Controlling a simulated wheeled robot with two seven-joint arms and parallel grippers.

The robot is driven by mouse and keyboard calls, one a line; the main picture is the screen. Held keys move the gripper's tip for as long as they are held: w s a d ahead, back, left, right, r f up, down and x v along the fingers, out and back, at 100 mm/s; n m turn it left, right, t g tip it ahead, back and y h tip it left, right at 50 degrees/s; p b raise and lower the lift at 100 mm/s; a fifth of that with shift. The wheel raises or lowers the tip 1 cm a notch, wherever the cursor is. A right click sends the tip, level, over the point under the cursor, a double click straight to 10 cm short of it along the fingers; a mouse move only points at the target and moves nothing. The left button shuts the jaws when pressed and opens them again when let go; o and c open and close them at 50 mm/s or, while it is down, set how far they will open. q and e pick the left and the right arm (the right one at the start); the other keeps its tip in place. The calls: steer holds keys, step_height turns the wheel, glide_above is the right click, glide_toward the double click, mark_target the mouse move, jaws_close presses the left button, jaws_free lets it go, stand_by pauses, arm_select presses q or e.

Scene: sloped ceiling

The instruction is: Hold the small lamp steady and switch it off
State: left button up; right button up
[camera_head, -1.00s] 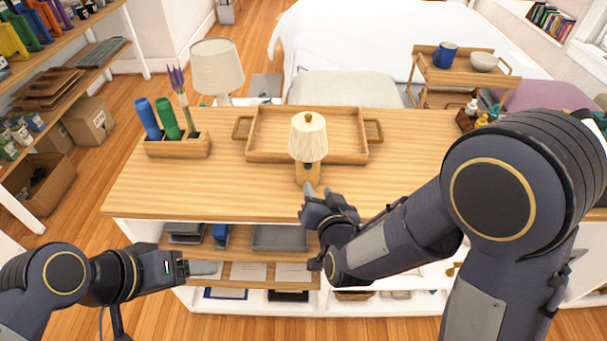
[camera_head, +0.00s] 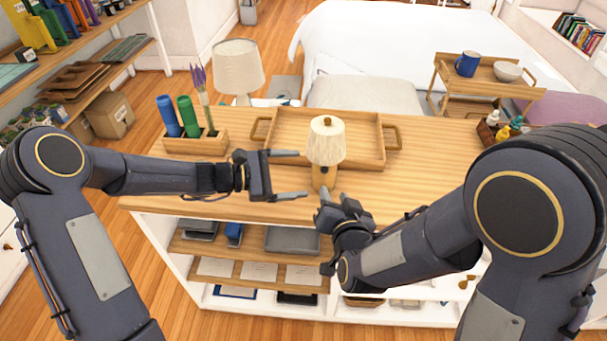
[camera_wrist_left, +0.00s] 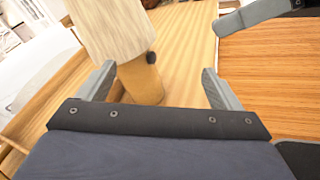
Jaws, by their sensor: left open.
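The small lamp (camera_head: 325,150) stands upright on the wooden counter, with a pale ribbed shade and a wooden base. In the left wrist view, the lamp base (camera_wrist_left: 141,82) has a small dark knob (camera_wrist_left: 151,58) on its side. My left gripper (camera_head: 290,174) is open and comes in from the left, its two fingers pointing at the lamp, just short of it. In the left wrist view the base shows ahead between the fingers (camera_wrist_left: 158,90). My right gripper (camera_head: 328,203) is at the counter's front edge, close to the lamp base; its finger opening is unclear.
A wooden tray (camera_head: 290,150) lies behind the lamp. A wooden holder (camera_head: 196,145) with blue and green rolls stands at the left. A larger lamp (camera_head: 238,68) stands behind the counter. The counter right of the small lamp (camera_head: 430,165) is mostly clear.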

mark_target(313, 172)
arm_select(q)
steer(key=w+f+n+t, duration=0.1)
steer(key=w+d+f+n, duration=0.1)
steer(key=w+f+n, duration=0.1)
steer(key=w+d+f+n+t, duration=0.1)
steer(key=w+f+n, duration=0.1)
steer(key=shift+w+f+t+h, duration=0.1)
steer(key=shift+f+t+h, duration=0.2)
steer(key=shift+h, duration=0.1)
steer(key=shift+w+d+f+n, duration=0.1)
steer(key=shift+w+d+n, duration=0.1)
steer(key=shift+n, duration=0.2)
steer(key=x, duration=0.7)
steer(key=shift+w+d, duration=0.2)
steer(key=shift+d, duration=0.1)
steer(key=c, duration=1.3)
arm_select(e)
steer(key=shift+c, duration=0.3)
jaws_close()
stand_by(1.4)
